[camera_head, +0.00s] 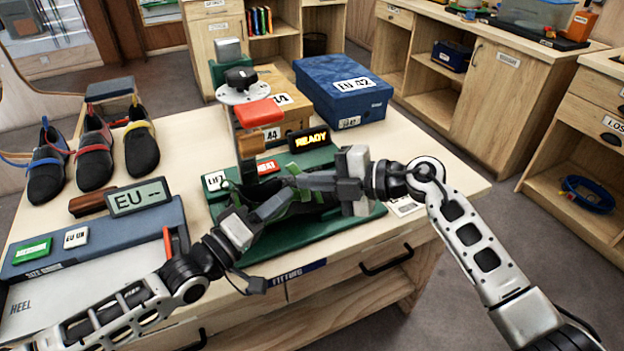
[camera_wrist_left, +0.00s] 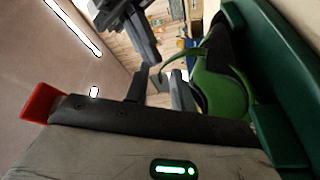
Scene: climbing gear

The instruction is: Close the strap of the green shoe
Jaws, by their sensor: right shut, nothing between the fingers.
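The green shoe (camera_head: 312,201) rests on the green fitting stand (camera_head: 330,229), mostly hidden behind my grippers in the head view. In the left wrist view its green and black body (camera_wrist_left: 228,95) is at the right. A thin green strap (camera_wrist_left: 178,57) curves away from the shoe, its end loose near my left fingers. My left gripper (camera_head: 262,203) is beside the shoe's left side, with its fingers apart (camera_wrist_left: 160,92). My right gripper (camera_head: 285,183) is shut and empty, reaching over the shoe from the right. Whether it touches the strap is unclear.
A READY display (camera_head: 309,139) and a red-topped post (camera_head: 259,113) stand behind the shoe. A blue box (camera_head: 343,88) is at the back. Several dark shoes (camera_head: 94,155) stand at left, near the size gauge with its EU display (camera_head: 138,197).

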